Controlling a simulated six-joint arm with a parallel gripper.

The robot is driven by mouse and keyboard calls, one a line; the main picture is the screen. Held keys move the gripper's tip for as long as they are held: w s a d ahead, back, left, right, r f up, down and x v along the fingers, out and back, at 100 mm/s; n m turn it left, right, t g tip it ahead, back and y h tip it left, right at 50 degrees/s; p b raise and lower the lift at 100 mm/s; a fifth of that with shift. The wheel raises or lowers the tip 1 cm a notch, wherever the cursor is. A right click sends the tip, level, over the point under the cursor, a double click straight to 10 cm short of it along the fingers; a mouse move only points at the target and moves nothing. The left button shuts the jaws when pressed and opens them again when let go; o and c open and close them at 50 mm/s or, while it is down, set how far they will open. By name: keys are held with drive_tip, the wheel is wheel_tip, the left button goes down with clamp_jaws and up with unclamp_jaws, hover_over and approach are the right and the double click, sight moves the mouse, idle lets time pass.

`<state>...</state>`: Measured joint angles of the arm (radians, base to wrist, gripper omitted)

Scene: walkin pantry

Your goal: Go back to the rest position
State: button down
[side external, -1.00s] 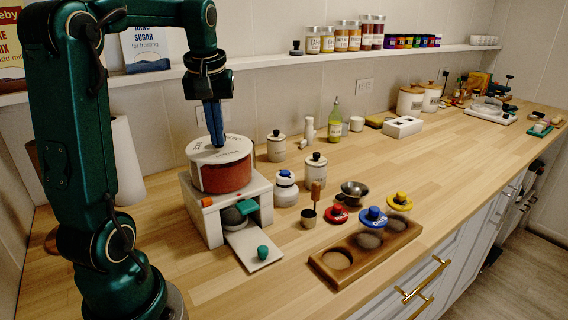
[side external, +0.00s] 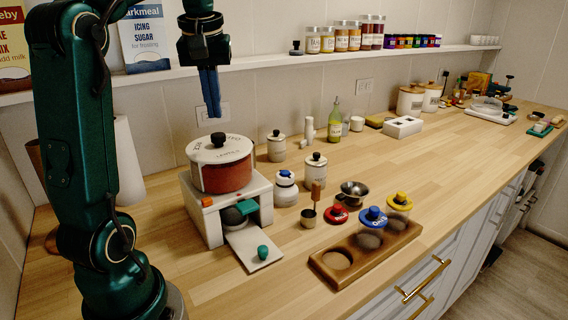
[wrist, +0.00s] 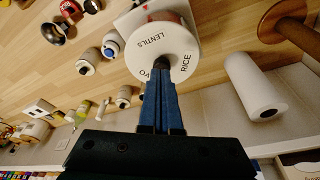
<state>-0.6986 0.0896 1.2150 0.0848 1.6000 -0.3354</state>
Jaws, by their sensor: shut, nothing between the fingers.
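My gripper (side external: 211,112) is shut and empty, pointing down. The canister sits on a white stand (side external: 205,221) with a sloping tray in front. In the wrist view the shut fingers (wrist: 160,80) overlap the edge of the white lid (wrist: 158,52), which reads "LENTILS" and "RICE".
A wooden tray (side external: 330,275) with round recesses lies at the counter's front, with lidded jars on it. A paper towel roll (side external: 127,160) stands behind my arm. A wall shelf (side external: 270,62) carries jars and packets.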

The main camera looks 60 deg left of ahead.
drive_tip(key=shift+r, duration=0.1)
drive_tip(key=s+d+m+t, duration=0.2)
drive_tip(key=d+m, duration=0.4)
drive_tip(key=d, duration=0.7)
drive_tip(key=s+d+f+m+t+h, duration=0.1)
drive_tip(key=s+d+f+m, duration=0.1)
drive_tip(key=f, duration=0.3)
drive_tip(key=s+d+f+m+t+h, duration=0.1)
drive_tip(key=s+d+f+m, duration=0.1)
drive_tip(key=d+f+m, duration=0.2)
drive_tip(key=shift+s+d+f, duration=0.35)
drive_tip(key=shift+d+f, duration=0.2)
drive_tip(key=shift+f, duration=0.3)
